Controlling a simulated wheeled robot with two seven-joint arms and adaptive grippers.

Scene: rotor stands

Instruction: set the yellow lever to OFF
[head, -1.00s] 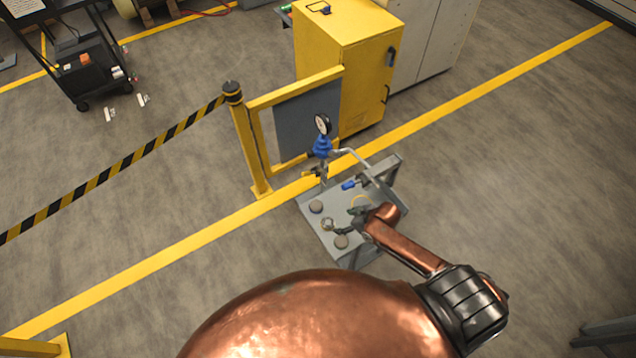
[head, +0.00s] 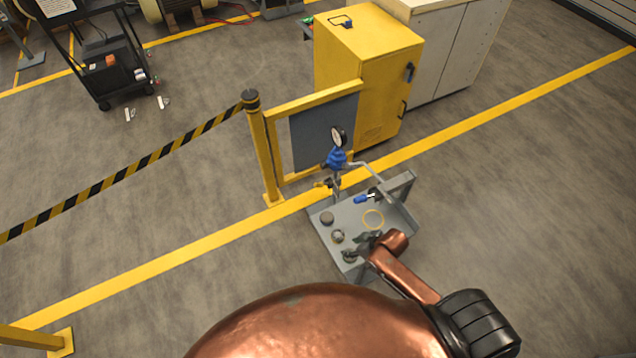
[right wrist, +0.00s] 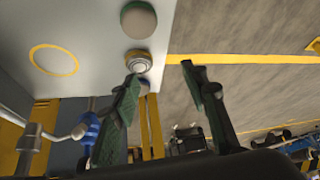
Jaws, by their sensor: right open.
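The yellow lever (head: 328,183) shows small in the head view, low on the pipe under the blue fitting (head: 337,159) at the far edge of the grey stand (head: 345,222). Its exact setting is too small to read, and I cannot pick it out in the right wrist view. My right gripper (head: 358,247) is over the near part of the stand, well apart from the lever. In the right wrist view my right gripper (right wrist: 158,72) is open and empty, with round knobs (right wrist: 138,60) beyond the fingers. My left gripper is not in view.
A blue-handled lever (head: 362,199) and a yellow ring (head: 373,220) are on the stand. A round gauge (head: 339,136) rises above the pipe. A yellow fence frame (head: 270,150) and a yellow cabinet (head: 365,75) stand behind. Floor is clear to the right.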

